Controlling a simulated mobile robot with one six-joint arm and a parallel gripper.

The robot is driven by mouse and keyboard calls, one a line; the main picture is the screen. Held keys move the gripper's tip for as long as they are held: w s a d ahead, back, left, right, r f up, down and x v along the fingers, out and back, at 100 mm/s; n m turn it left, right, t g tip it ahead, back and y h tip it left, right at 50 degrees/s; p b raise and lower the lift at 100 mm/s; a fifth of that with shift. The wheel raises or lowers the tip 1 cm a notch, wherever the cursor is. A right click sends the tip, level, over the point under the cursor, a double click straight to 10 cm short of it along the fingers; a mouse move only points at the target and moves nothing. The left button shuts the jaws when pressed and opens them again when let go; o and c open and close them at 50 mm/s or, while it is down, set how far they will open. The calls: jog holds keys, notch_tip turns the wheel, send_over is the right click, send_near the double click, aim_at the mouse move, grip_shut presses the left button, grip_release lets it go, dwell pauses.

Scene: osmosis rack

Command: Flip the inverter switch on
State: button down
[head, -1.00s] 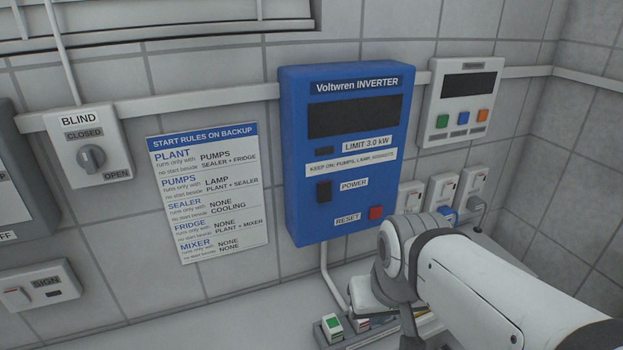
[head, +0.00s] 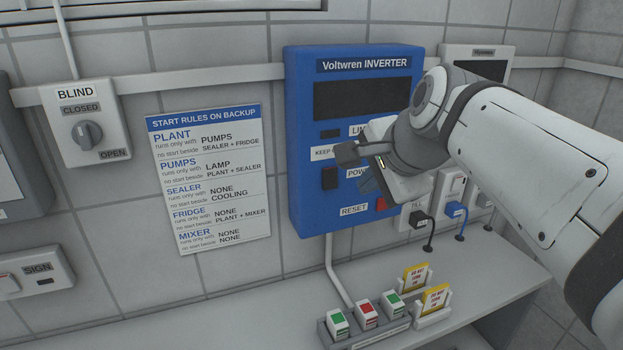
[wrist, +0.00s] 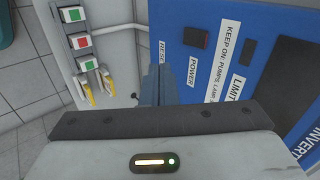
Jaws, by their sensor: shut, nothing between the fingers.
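The blue Voltwren inverter (head: 302,120) hangs on the tiled wall, its display (head: 362,99) dark. Its black POWER rocker switch (head: 329,179) sits at the lower left of the panel; it also shows in the wrist view (wrist: 196,38). I cannot tell the rocker's position. The red RESET button (head: 380,204) is at the lower right. My gripper (head: 346,154) is shut and empty in front of the panel, appearing just above and right of the rocker. In the wrist view the closed fingers (wrist: 158,84) point toward the panel's lower edge. I cannot tell whether they touch it.
A BLIND knob box (head: 87,133) and a rules sheet (head: 209,180) are on the wall to the left. Below, the counter (head: 400,325) holds a holder of red and green blocks (head: 366,315) and yellow cards (head: 416,276). Plugged sockets (head: 455,186) are to the right.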

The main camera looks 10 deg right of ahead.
aim_at(330, 179)
jog(key=shift+w+r+m, duration=0.25)
jog(key=shift+r+m, duration=0.25)
jog(key=shift+r, duration=0.1)
jog(key=shift+w+a+r+p+x, duration=0.1)
jog(key=shift+w+r+p+x, duration=0.2)
jog(key=shift+x, duration=1.9)
jog(key=shift+w+a+r+p+x, duration=0.15)
jog(key=shift+w+r+x, duration=0.2)
jog(key=shift+x, duration=1.8)
jog(key=shift+w+a+r+p+x, duration=0.1)
jog(key=shift+w+r+p+x, duration=0.2)
jog(key=shift+x, duration=1.9)
